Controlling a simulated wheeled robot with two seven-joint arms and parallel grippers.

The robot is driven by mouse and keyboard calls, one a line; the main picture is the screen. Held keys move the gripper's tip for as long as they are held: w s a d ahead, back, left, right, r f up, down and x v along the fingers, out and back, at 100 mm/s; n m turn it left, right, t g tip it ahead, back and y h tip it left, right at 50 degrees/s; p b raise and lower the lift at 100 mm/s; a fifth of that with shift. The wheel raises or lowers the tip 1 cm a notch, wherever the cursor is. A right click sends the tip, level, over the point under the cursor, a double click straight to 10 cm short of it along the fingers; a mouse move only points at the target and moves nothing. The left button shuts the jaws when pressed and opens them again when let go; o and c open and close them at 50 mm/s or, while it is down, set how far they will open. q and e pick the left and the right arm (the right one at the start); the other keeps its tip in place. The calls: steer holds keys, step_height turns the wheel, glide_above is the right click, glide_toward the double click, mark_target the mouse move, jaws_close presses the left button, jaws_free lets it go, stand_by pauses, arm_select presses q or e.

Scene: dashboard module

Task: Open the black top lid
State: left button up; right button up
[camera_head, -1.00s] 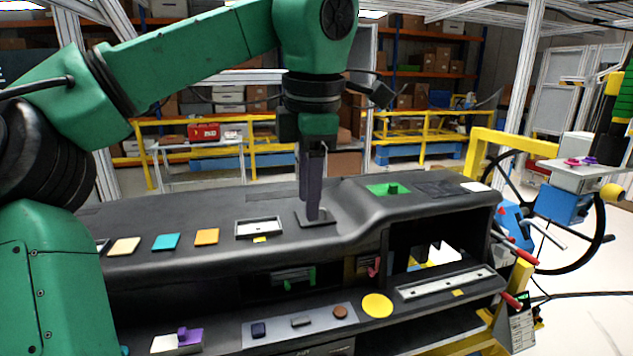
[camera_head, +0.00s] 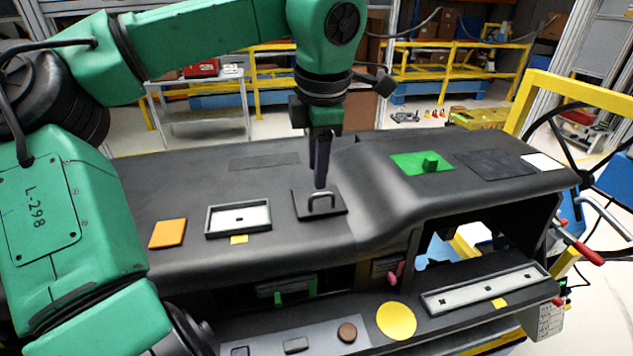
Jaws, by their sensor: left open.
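The black top lid (camera_head: 335,208) is a square plate with an upright loop handle (camera_head: 322,197), lying flat on top of the dark dashboard (camera_head: 190,185). It looks closed. My left gripper (camera_head: 317,182) comes down from above, just behind the handle. Its dark fingers point downward and are open, with nothing visible between them. The tips look close to the top of the handle; I cannot tell whether they touch it. The handle shows clear of the fingers in front. My right gripper is out of view.
A white-bottomed, dark-framed recess (camera_head: 240,217) and an orange square (camera_head: 168,233) lie left of the lid. A green plate with a knob (camera_head: 420,163) lies to the right on a raised section. A yellow disc (camera_head: 397,320) is on the lower shelf.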

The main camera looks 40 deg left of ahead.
mark_target(317, 197)
arm_select(q)
steer(key=f, duration=0.1)
steer(key=w+a+f, duration=0.1)
steer(key=f, duration=0.3)
steer(key=shift+w+a+p, duration=0.2)
steer(key=shift+p, duration=0.15)
steer(key=shift+s+f, duration=0.1)
steer(key=shift+f, duration=0.1)
steer(key=shift+s+d, duration=0.15)
steer(key=shift+d, duration=0.05)
steer(key=shift+a, duration=0.1)
jaws_close()
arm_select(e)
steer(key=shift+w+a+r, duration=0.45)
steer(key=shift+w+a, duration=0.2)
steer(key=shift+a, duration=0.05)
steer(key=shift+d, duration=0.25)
